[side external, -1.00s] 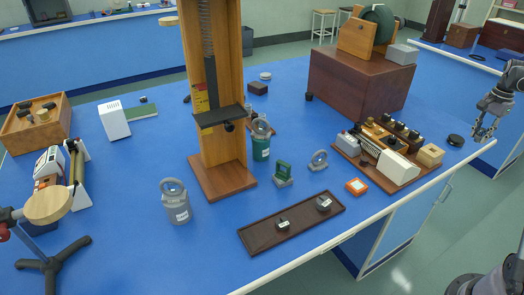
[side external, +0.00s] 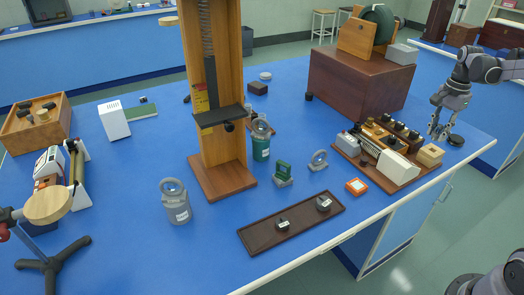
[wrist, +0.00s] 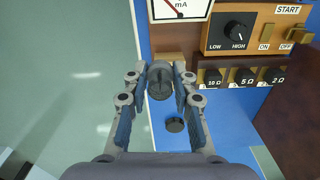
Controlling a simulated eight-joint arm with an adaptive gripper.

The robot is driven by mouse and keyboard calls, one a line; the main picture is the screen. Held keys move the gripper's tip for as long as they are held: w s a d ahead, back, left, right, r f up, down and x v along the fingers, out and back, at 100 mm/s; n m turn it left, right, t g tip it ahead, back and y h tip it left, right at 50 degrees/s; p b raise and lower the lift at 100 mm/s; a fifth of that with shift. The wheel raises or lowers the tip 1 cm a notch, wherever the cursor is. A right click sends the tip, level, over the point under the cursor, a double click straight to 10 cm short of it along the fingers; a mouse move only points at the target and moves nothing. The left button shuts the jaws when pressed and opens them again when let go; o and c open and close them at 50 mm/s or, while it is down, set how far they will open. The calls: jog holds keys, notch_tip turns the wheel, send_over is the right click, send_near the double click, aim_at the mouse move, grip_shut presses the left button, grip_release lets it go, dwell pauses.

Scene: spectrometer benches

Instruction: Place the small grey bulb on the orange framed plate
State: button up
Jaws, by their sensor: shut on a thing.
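My gripper (side external: 438,131) is above the right end of the blue bench, left of a black disc. In the wrist view my gripper (wrist: 160,88) is shut on a small dark grey rounded thing (wrist: 160,79), apparently the grey bulb, held between the fingertips. In the side view it is too small to make out. The orange framed plate (side external: 356,187) lies flat on the bench, left of my gripper and nearer the front edge, with a pale centre. It is not recognisable in the wrist view.
An instrument board (side external: 376,150) with a white sloped box and knobs stands between my gripper and the plate. The black disc (side external: 455,141) lies beside my gripper; it also shows in the wrist view (wrist: 175,125). A dark tray (side external: 262,234) lies left of the plate.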

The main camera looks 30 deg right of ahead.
jog(key=s+a, duration=0.2)
jog(key=a, duration=1.3)
send_over(357, 184)
jog(key=shift+n, duration=0.4)
notch_tip(357, 184, down, 8)
jog(key=shift+s+r, duration=0.1)
jog(key=shift+r, duration=0.1)
jog(key=shift+f, duration=2)
jog(key=shift+f, duration=0.1)
jog(key=o, duration=0.9)
jog(key=shift+o, duration=0.2)
